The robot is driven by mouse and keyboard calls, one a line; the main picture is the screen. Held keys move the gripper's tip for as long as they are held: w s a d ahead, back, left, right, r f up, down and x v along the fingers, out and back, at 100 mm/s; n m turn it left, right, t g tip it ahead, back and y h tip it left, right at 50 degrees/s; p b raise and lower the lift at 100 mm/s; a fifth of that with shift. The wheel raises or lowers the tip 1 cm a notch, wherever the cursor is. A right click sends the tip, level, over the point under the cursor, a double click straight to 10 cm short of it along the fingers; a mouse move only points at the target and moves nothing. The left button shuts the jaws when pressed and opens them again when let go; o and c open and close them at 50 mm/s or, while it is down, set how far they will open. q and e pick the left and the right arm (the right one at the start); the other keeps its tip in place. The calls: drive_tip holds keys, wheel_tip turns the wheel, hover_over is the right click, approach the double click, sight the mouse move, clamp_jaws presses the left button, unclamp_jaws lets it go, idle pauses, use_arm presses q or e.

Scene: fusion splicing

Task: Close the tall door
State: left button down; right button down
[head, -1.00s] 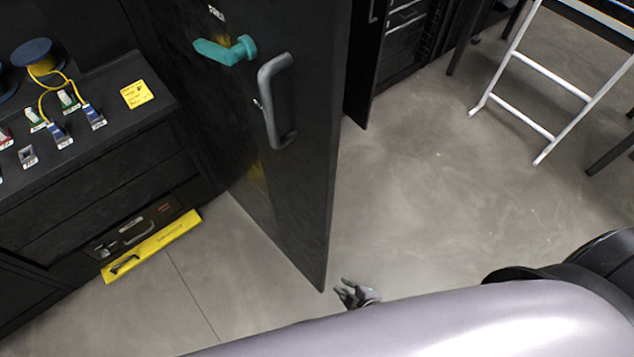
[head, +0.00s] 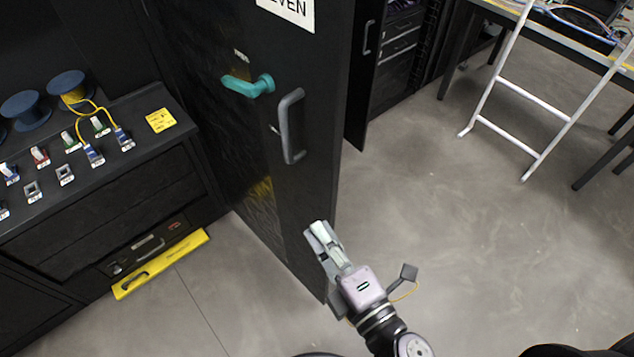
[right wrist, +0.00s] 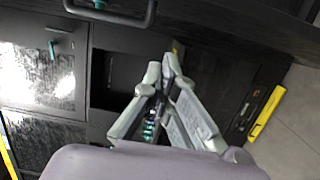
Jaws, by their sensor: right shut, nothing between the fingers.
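The tall door (head: 235,150) is black and stands open, its free edge pointing toward me in the head view. It bears a grey bar handle (head: 290,125) and a teal lever (head: 248,86). The bar handle also shows at the top of the right wrist view (right wrist: 112,12). My right gripper (head: 318,232) is shut and empty. In the head view it overlaps the lower part of the door near its free edge, below the bar handle; I cannot tell whether it touches. Its fingers meet in the right wrist view (right wrist: 162,68). My left gripper is not in view.
A black bench (head: 150,145) with spools and small connectors stands left of the door. A white ladder-like frame (head: 515,100) and a table (head: 500,10) stand at the right.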

drive_tip(key=w+p, duration=0.5)
drive_tip(key=w, duration=0.5)
drive_tip(key=shift+a, duration=0.3)
drive_tip(key=shift+w, duration=0.1)
